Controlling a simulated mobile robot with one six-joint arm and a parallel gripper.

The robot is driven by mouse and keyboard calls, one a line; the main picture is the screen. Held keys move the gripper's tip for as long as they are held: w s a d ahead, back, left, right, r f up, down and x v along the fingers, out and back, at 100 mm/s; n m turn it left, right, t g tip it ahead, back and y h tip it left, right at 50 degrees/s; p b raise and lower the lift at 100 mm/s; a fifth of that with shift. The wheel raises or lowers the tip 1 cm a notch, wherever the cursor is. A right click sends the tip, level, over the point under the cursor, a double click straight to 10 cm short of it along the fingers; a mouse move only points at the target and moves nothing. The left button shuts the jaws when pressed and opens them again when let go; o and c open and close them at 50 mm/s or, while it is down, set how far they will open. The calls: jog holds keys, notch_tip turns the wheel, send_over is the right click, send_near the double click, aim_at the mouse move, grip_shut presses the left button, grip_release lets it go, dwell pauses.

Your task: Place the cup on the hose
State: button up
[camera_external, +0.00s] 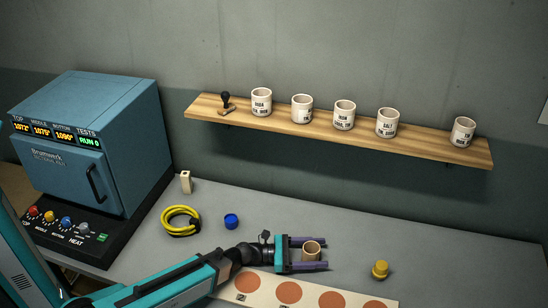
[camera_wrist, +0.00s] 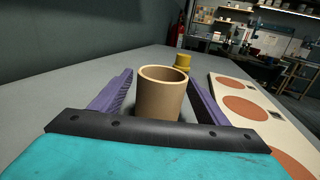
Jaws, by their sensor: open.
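A tan, empty-looking cup (camera_external: 311,250) stands upright on the grey table in the external view. It also shows in the wrist view (camera_wrist: 161,97), close in front of my palm. My gripper (camera_external: 324,253) is open, with one purple finger on each side of the cup. In the wrist view, a gap shows between the cup and the left finger; whether the right finger touches it I cannot tell. The hose (camera_external: 182,220) is a coiled yellow loop lying on the table to the left, beside the kiln. It is not in the wrist view.
A blue cap (camera_external: 231,221) lies between hose and gripper. A yellow knob-like piece (camera_external: 380,270) stands right of the cup. A board with orange discs (camera_external: 289,292) lies in front. A small cream block (camera_external: 186,182) stands near the blue kiln (camera_external: 92,142). A wall shelf (camera_external: 425,145) holds several white cups.

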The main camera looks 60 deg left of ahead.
jog(key=shift+x, duration=0.8)
jog(key=c, duration=1.3)
jog(key=shift+r, duration=0.1)
notch_tip(320, 180, up, 10)
jog(key=b, duration=0.1)
dwell(0.4)
